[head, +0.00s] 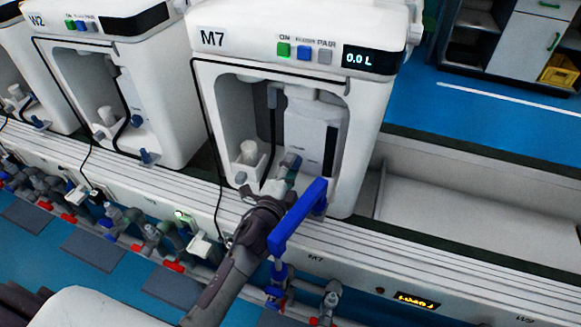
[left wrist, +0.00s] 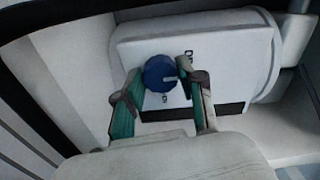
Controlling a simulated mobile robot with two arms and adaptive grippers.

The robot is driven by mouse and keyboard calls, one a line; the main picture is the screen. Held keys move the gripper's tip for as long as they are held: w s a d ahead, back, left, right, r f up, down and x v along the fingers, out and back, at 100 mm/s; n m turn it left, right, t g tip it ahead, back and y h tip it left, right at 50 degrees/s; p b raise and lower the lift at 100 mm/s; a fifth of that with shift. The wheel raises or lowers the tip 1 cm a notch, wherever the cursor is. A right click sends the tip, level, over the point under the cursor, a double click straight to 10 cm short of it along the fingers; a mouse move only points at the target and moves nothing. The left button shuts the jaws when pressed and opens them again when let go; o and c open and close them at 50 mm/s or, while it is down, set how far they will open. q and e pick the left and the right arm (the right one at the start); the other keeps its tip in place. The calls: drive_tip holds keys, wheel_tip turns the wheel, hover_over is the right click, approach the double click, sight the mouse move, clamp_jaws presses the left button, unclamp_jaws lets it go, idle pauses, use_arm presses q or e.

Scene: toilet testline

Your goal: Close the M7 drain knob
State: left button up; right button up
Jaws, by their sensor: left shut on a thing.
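The M7 drain knob (left wrist: 160,72) is a round blue knob with a dark notch, on a white panel with small lettering around it in the left wrist view. My left gripper (left wrist: 161,80) has its two green-padded fingers on either side of the knob, shut on it. In the head view my left gripper (head: 285,172) reaches into the lower front of the white M7 machine (head: 215,65). The knob is largely hidden there by the fingers. My right gripper is not in view.
A large blue handle (head: 297,218) stands just right of my left gripper, in front of M7. The W2 machine (head: 95,52) is to the left. Pipes with red valve handles (head: 172,266) run along the bench front. An empty white bay (head: 440,215) lies to the right.

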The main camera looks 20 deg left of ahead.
use_arm(q)
drive_tip(key=shift+f, duration=0.1)
drive_tip(key=o, duration=1.1)
drive_tip(key=shift+o, duration=0.2)
drive_tip(key=s, duration=0.7)
drive_tip(key=shift+s+a, duration=0.15)
drive_tip(key=shift+s, duration=0.15)
